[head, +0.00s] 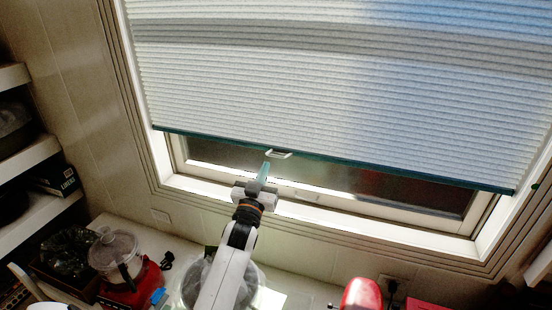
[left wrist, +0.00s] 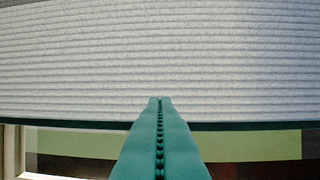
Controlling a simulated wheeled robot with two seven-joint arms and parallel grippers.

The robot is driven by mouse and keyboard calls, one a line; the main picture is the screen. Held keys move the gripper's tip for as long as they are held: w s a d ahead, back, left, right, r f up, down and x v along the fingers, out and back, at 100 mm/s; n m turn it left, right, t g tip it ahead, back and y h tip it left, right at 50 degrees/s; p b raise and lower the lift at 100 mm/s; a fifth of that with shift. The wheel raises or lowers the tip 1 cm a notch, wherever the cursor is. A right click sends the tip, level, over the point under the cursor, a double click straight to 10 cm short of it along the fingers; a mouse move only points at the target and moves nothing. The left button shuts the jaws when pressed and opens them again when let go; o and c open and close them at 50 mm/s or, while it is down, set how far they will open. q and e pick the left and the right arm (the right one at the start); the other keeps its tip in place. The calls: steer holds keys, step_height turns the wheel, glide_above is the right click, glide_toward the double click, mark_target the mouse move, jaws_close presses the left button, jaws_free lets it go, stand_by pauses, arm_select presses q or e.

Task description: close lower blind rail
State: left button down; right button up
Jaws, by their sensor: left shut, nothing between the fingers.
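The pleated white blind (head: 330,90) covers most of the window, and its dark teal lower rail (head: 400,175) hangs above the sill with a gap of bare window under it. A small white handle (head: 278,154) sits on the rail left of its middle. My left gripper (head: 265,166) is shut and empty, its teal fingers pointing up just below and left of the handle. In the left wrist view the closed fingers (left wrist: 160,105) overlap the rail (left wrist: 250,126) and the lower blind (left wrist: 80,60). The handle is not visible there. Whether the fingers touch the rail is unclear. My right gripper is not in view.
The window frame and sill (head: 370,215) lie below the rail. A counter below holds a red-based food processor (head: 115,255) and a red object (head: 361,294). Shelves (head: 40,152) stand at the left.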

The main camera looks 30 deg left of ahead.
mark_target(270, 155)
arm_select(q)
steer(key=w+a+f, duration=0.1)
steer(key=w+a, duration=0.1)
steer(key=w, duration=0.6)
steer(key=shift+a+f, duration=0.2)
steer(key=shift+f, duration=0.05)
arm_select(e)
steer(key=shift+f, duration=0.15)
